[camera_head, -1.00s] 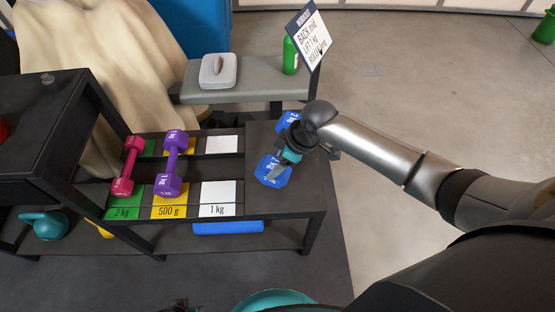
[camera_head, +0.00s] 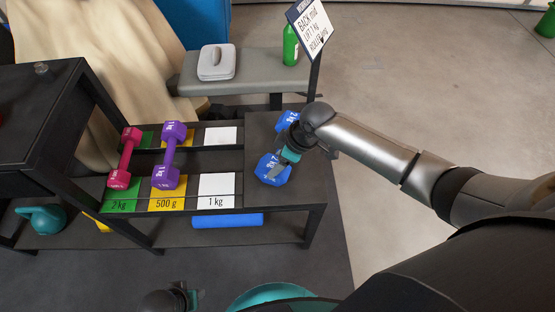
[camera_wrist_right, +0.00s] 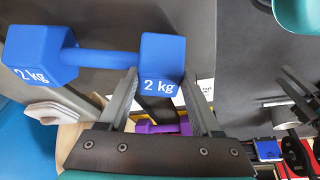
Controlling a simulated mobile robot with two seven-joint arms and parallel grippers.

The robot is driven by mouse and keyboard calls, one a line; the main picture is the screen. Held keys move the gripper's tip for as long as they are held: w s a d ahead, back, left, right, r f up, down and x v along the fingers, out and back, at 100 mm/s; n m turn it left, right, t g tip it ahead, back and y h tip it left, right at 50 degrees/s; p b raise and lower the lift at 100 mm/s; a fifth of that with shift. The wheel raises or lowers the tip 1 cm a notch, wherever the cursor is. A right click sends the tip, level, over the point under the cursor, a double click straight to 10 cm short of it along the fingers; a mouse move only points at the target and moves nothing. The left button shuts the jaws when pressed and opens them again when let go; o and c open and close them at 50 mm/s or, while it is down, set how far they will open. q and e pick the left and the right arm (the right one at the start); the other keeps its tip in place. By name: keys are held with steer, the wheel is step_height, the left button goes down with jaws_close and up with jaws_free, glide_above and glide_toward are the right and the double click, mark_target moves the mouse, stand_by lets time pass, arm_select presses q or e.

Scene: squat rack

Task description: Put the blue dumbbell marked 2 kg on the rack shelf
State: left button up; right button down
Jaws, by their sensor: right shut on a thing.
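The blue dumbbell (camera_head: 273,170) marked 2 kg is at the bare right end of the rack shelf (camera_head: 262,132). My right gripper (camera_head: 291,150) is shut on it; I cannot tell whether it rests on the surface or hangs just above. In the right wrist view the dumbbell (camera_wrist_right: 103,57) shows both heads marked 2 kg, one close to the fingertips (camera_wrist_right: 160,90). Part of my left arm's end (camera_head: 177,299) shows at the bottom edge; its fingers are not clear. The white 1 kg place (camera_head: 216,186) is empty.
A pink dumbbell (camera_head: 124,158) lies over the green 2 kg label, a purple one (camera_head: 169,155) over the yellow 500 g label. A sign (camera_head: 312,30) stands behind the rack. A grey bench (camera_head: 255,76) holds a green bottle (camera_head: 290,46). A teal kettlebell (camera_head: 42,218) is lower left.

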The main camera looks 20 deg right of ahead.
steer(key=shift+w+a+r, duration=0.1)
steer(key=shift+w+r, duration=0.15)
steer(key=shift+w, duration=0.05)
steer(key=shift+c, duration=2.3)
jaws_free()
steer(key=shift+s+f, duration=0.3)
steer(key=o, duration=0.4)
steer(key=shift+r, duration=0.1)
